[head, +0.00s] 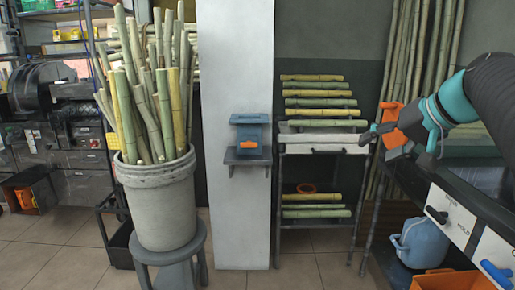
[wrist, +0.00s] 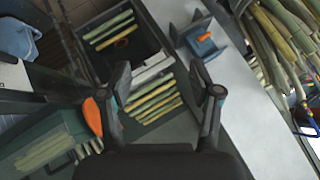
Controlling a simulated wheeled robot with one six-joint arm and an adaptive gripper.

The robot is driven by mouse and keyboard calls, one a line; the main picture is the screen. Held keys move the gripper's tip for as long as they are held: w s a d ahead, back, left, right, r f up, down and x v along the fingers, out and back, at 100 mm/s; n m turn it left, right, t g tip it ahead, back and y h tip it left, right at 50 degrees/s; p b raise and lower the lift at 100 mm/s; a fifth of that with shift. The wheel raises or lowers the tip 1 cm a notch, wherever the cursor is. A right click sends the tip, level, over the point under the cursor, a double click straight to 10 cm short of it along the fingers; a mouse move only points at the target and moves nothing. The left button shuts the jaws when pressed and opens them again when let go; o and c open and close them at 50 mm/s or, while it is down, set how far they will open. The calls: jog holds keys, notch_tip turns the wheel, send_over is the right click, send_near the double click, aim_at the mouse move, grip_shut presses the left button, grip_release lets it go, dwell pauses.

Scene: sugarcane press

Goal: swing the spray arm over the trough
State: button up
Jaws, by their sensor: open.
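My gripper (wrist: 160,82) is open and empty in the wrist view, its two dark fingers spread wide. In the head view it (head: 374,133) is at the right, pointing left in front of the cane rack. An orange oval piece (wrist: 93,117) shows just left of the left finger; I cannot tell whether they touch or what it belongs to. A dark green trough-like box (wrist: 48,143) with pale canes in it is at the lower left of the wrist view. I cannot make out the spray arm with certainty.
A rack (head: 322,138) with several canes stands behind my gripper. A white pillar (head: 233,60) carries a blue-grey bracket with an orange part. A bucket of canes (head: 165,215) stands on a stool at left. A bench with labelled panels (head: 452,213) and a blue jug (head: 417,242) are at right.

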jog(key=s+a+f+n+g+h, duration=0.1)
jog(key=s+a+f, duration=0.2)
jog(key=s+f, duration=0.3)
jog(key=s+a+f+n+g+h+p, duration=0.1)
jog(key=s+a+f+h, duration=0.1)
jog(key=s+a+f, duration=0.2)
jog(key=s+a+f+h, duration=0.1)
jog(key=s+a+f, duration=0.3)
jog(key=s+f, duration=0.6)
notch_tip(320, 180, down, 3)
jog(key=shift+s+a+f+n+g+h, duration=0.1)
jog(key=shift+s+a+n+g+h, duration=0.1)
jog(key=shift+n+g+h, duration=0.15)
